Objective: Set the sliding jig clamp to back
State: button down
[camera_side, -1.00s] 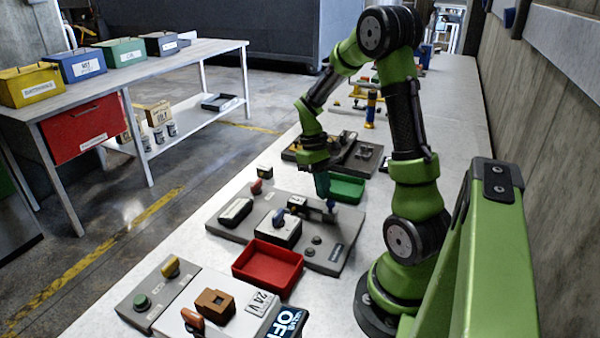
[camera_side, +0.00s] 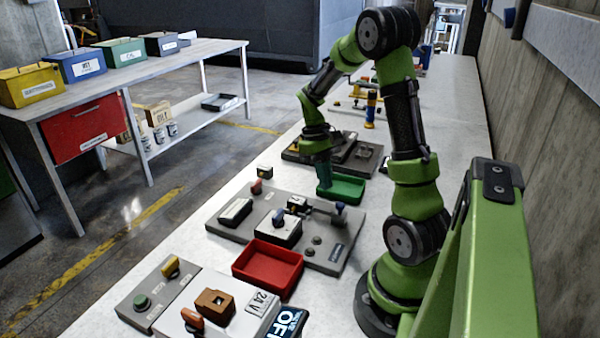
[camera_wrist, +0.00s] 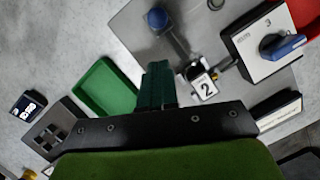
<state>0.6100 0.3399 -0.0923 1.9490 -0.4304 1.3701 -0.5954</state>
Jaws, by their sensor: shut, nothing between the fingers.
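My gripper (camera_side: 323,184) is shut and empty. It points down just beyond the grey panel (camera_side: 340,262), by the left end of the green tray. In the wrist view its dark green fingers (camera_wrist: 158,82) are together, beside the green tray. A bar with a blue ball knob (camera_side: 340,208) lies along the back right of the panel.
The green tray (camera_side: 358,190) is close to my fingers. A box with a blue rotary handle marked 3 (camera_wrist: 268,44) stands on the panel. A red tray (camera_side: 295,266) is in front. Dark fixtures (camera_side: 364,159) lie behind. Bare tabletop is right of the panel.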

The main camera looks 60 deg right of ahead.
jog(key=v, duration=0.9)
jog(key=shift+s, duration=0.1)
